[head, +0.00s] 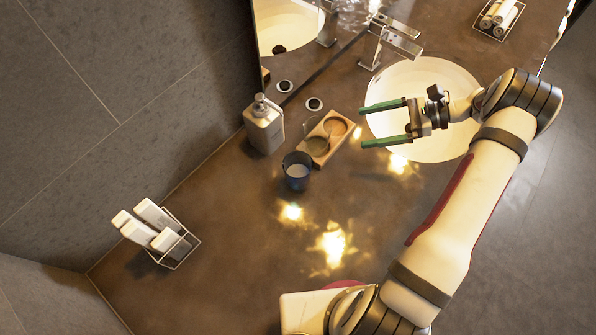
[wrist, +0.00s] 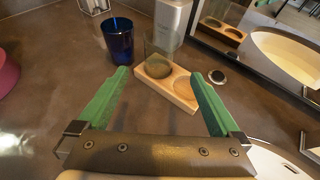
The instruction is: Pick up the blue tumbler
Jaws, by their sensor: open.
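The blue tumbler (head: 296,171) stands upright on the brown counter, left of the wooden tray, in the head view. In the wrist view the blue tumbler (wrist: 118,40) is upright at the upper left, beyond the tip of the left green finger. The tumbler is apart from both fingers.
A wooden two-hollow tray (head: 341,133) holds a clear glass (wrist: 159,57) in one hollow. A soap dispenser (head: 264,126) stands behind the tumbler. A wire holder (head: 181,252) with white items is at the lower left. The sink (head: 437,148) lies right; counter in front of the tumbler is clear.

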